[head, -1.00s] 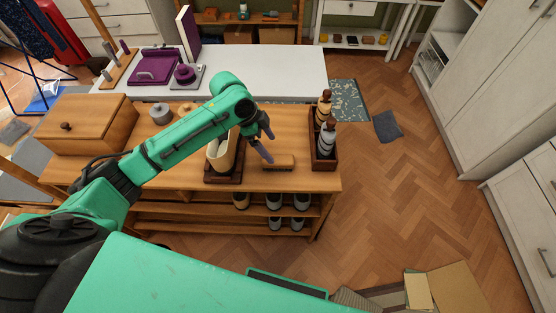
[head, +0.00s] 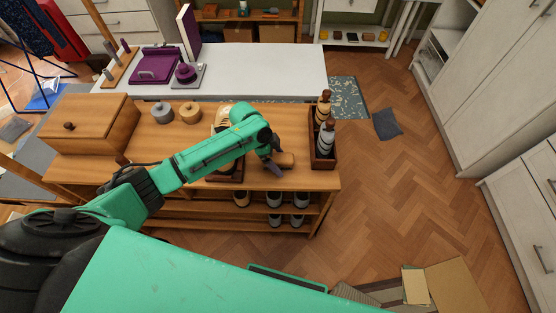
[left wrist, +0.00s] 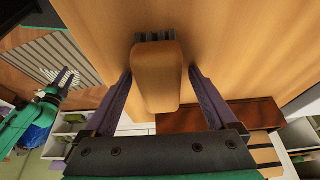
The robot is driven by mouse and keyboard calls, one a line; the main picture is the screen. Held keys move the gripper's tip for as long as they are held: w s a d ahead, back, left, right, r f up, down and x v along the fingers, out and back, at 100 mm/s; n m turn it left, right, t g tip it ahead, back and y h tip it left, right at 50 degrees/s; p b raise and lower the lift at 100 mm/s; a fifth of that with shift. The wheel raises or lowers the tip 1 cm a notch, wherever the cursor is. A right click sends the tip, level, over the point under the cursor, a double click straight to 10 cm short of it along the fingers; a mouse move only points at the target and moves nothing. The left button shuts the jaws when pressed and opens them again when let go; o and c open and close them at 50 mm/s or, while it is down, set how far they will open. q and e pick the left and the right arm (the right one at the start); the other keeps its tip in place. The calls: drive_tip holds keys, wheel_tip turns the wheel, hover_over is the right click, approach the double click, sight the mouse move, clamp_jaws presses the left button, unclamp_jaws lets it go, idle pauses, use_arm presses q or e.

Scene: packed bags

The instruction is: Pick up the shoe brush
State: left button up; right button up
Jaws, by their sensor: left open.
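The shoe brush (head: 286,159) lies on the wooden bench top, near its front right. In the left wrist view the brush (left wrist: 157,78) shows a rounded tan wooden back, with dark bristles at its far end. My left gripper (head: 277,159) is down at the brush in the head view and partly covers it. In the left wrist view the left gripper (left wrist: 160,71) is open, with one purple finger on each side of the brush and a gap beside it. My right gripper (left wrist: 64,78) shows small at the left of that view; its jaw state is unclear.
A dark wooden box (head: 316,163) with two bottle-like items stands just right of the brush. A dark tray (head: 231,179) with a cream item is on the left, partly behind my arm. Two round tins and a large wooden box (head: 88,128) stand farther left.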

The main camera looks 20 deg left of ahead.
use_arm(q)
clamp_jaws()
